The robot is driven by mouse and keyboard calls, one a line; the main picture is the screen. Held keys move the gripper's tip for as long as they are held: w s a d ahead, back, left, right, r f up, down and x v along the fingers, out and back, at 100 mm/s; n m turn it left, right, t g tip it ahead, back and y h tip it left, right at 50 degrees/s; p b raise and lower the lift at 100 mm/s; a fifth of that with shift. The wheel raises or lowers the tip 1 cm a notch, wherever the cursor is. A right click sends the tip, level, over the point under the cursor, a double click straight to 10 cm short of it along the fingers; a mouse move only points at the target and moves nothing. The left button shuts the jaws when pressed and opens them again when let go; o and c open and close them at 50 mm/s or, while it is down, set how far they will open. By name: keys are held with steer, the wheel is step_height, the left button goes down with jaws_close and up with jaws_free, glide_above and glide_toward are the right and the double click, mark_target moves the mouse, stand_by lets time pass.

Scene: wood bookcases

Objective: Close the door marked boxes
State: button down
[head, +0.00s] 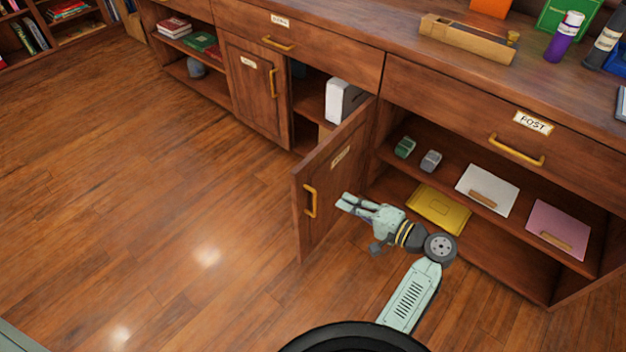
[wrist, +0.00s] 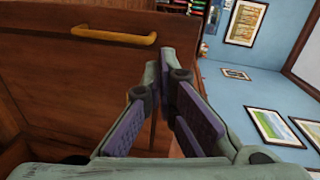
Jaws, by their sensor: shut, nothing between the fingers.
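A wooden cupboard door (head: 326,183) stands swung open from the low cabinet, hinged at its right side. Its outer face shows a brass handle (head: 310,202) and a small label (head: 341,157) too small to read. My gripper (head: 343,200) is just to the right of this door, on its outer-face side, with its fingers shut and empty. In the wrist view a wooden panel (wrist: 60,75) with a brass handle (wrist: 114,36) fills the left, beyond my gripper fingers (wrist: 166,75). I cannot tell whether the fingers touch the door.
The compartment behind the door holds a white box (head: 342,100). A shut door (head: 255,100) stands to its left. At right, under a drawer marked POST (head: 533,122), open shelves hold a yellow folder (head: 438,208) and papers. The floor (head: 150,200) at left is clear.

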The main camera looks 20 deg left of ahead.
mark_target(300, 182)
steer(key=shift+m+y, duration=0.4)
steer(key=shift+y, duration=0.4)
steer(key=p+x, duration=0.1)
steer(key=x, duration=0.2)
steer(key=s+p+x, duration=0.1)
steer(key=x, duration=0.2)
steer(key=s+p+x, duration=0.1)
steer(key=x, duration=0.2)
steer(key=shift+w+a+r, duration=0.1)
steer(key=shift+a, duration=0.5)
steer(key=shift+w+a, duration=0.2)
steer(key=shift+a, duration=0.45)
